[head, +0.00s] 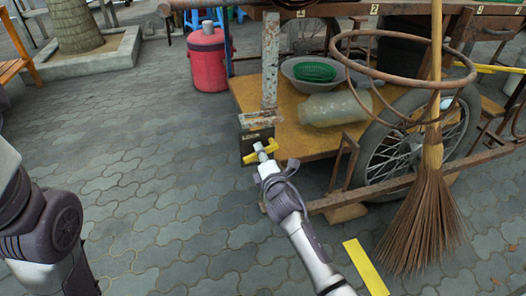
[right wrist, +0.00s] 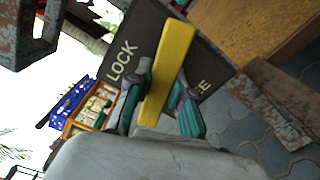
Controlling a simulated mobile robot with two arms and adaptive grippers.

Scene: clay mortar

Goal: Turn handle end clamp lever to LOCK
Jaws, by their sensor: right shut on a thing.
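The yellow clamp lever (head: 249,158) sits on a small dark plate (head: 245,141) at the front of the cart, below a rusty upright. The lever also shows large in the right wrist view (right wrist: 173,58), lying across the dark plate (right wrist: 213,62) between the white word LOCK (right wrist: 122,61) and a second word mostly hidden, ending in E. My right gripper (head: 263,151) is shut on the lever; in the right wrist view its fingers (right wrist: 158,98) stand on both sides of it. My left arm is at the left edge of the head view; its gripper is out of view.
A straw broom (head: 424,210) and a spoked wheel (head: 408,135) stand right of the lever. The wooden cart deck (head: 290,133) holds bowls and a jar. A red cooler (head: 208,60) is behind. The paving left of the lever is clear.

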